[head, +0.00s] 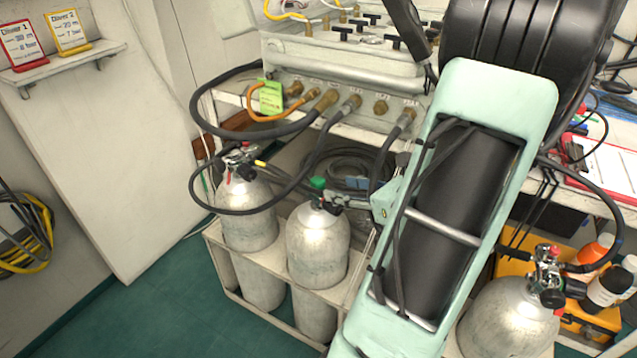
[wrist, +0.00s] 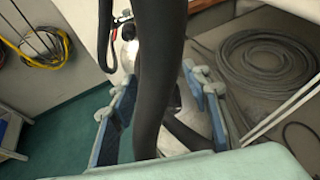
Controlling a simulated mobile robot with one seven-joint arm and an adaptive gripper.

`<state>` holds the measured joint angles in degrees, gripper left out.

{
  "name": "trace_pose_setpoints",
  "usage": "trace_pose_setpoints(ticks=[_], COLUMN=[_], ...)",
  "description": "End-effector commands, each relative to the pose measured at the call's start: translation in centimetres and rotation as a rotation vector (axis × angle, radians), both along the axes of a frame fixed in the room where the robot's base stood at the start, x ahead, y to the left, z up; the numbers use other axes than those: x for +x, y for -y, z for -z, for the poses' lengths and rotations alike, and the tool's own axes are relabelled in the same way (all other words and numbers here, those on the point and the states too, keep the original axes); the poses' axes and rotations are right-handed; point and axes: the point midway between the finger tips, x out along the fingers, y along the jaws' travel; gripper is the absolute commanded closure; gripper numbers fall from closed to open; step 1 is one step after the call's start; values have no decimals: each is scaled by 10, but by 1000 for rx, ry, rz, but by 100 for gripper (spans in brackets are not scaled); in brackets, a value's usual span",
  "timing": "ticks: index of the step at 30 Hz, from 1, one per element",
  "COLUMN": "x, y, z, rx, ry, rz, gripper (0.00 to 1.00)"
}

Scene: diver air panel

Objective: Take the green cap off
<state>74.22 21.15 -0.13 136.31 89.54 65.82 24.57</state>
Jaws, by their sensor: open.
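The green cap (head: 317,183) sits on top of the valve of the middle grey cylinder (head: 318,248) in the head view. My gripper (head: 331,198) comes in from the right, its fingers close beside the cap and valve; whether they touch cannot be told. In the wrist view, my gripper (wrist: 160,88) has its two blue fingers spread wide apart. A thick black hose (wrist: 157,75) crosses in front of the gap between them. Part of a grey cylinder (wrist: 190,112) shows behind the hose. The green cap is hidden in the wrist view.
A left cylinder (head: 248,215) with a connected hose stands in the same white rack (head: 226,280). A right cylinder (head: 510,322) stands beyond my arm. The air panel (head: 335,95) above has several hoses hanging down near the valves. Green floor (head: 180,310) is clear at left.

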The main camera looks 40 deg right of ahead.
Motion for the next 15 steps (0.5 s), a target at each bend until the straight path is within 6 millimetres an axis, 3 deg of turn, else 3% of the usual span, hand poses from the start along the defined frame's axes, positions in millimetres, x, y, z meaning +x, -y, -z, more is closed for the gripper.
trace_pose_setpoints(ticks=[6,15], x=[32,60], y=[-5,-8], z=[15,25], rx=[-1,-1], ry=[0,0], rz=[-6,-7], gripper=[56,56])
